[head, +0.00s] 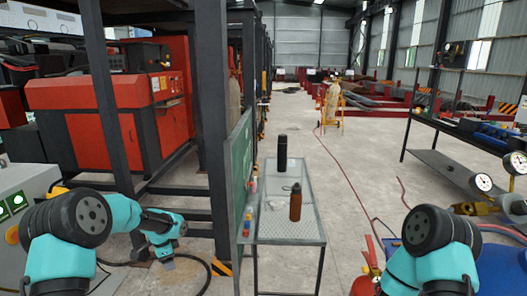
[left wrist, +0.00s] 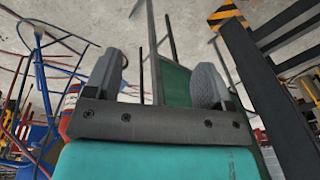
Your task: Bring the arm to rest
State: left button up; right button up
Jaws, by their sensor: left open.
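My left arm comes in from the left in the head view. Its gripper (head: 168,263) hangs low, left of the table and in front of the dark steel posts, and shows small there. In the left wrist view the left gripper (left wrist: 158,80) has its two grey fingers wide apart with nothing between them. My right arm shows only as a teal and black part at the lower right of the head view. Its gripper is out of view.
A perforated metal table (head: 290,228) stands at the centre with a black bottle (head: 282,152), a brown bottle (head: 295,203) and small coloured items. A green panel (head: 240,165) edges it on the left. A red extinguisher (head: 366,281) stands lower right. Floor right of the table is mostly clear.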

pick_arm(q)
jog(key=s+d+f+n+h, duration=0.1)
jog(key=s+d+f+n, duration=0.15)
jog(key=s+f, duration=0.3)
jog(key=s+d+f+n+h, duration=0.1)
jog(key=s+d+f+n, duration=0.1)
jog(key=s+d+f, duration=0.3)
jog(key=s+d+f+n, duration=0.1)
jog(key=s+f+n, duration=0.1)
jog(key=s, duration=0.6)
jog(key=s+d+f+n, duration=0.2)
jog(key=s+n, duration=0.3)
jog(key=s, duration=0.3)
jog(key=s+d+f+n+g+h, duration=0.1)
jog(key=s+d+f+n, duration=0.1)
jog(key=s, duration=0.6)
notch_tip(320, 180, down, 2)
jog(key=shift+s+n, duration=0.35)
jog(key=shift+n, duration=0.5)
